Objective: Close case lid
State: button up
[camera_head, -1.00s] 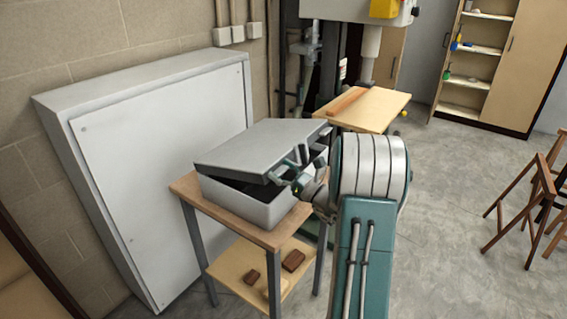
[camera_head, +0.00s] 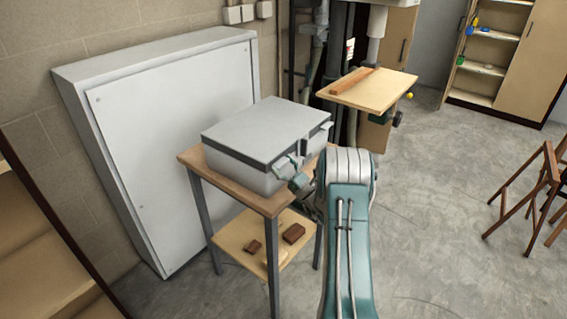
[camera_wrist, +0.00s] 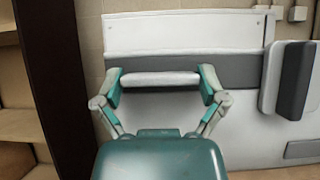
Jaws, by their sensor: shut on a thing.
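The grey case (camera_head: 240,173) stands on a small wooden-topped table. Its lid (camera_head: 262,130) lies level over the base, with no gap seen along the visible sides. The lid's dark rim (camera_wrist: 235,70) meets the pale front wall in the wrist view. My gripper (camera_head: 292,170) is at the case's front side, near its left end in the head view. In the wrist view my gripper (camera_wrist: 161,84) has its fingers at both ends of a pale bar (camera_wrist: 160,78), seemingly a front latch, and holds it. Another latch (camera_wrist: 295,80) sticks out to the right.
The small table (camera_head: 262,204) has a lower shelf with brown blocks (camera_head: 293,233). A drill press table (camera_head: 368,88) stands beyond the case.

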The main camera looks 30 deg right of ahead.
jog(key=shift+a+f, duration=0.1)
jog(key=shift+f, duration=0.45)
jog(key=o, duration=1)
jog(key=shift+r, duration=0.1)
jog(key=v, duration=1.2)
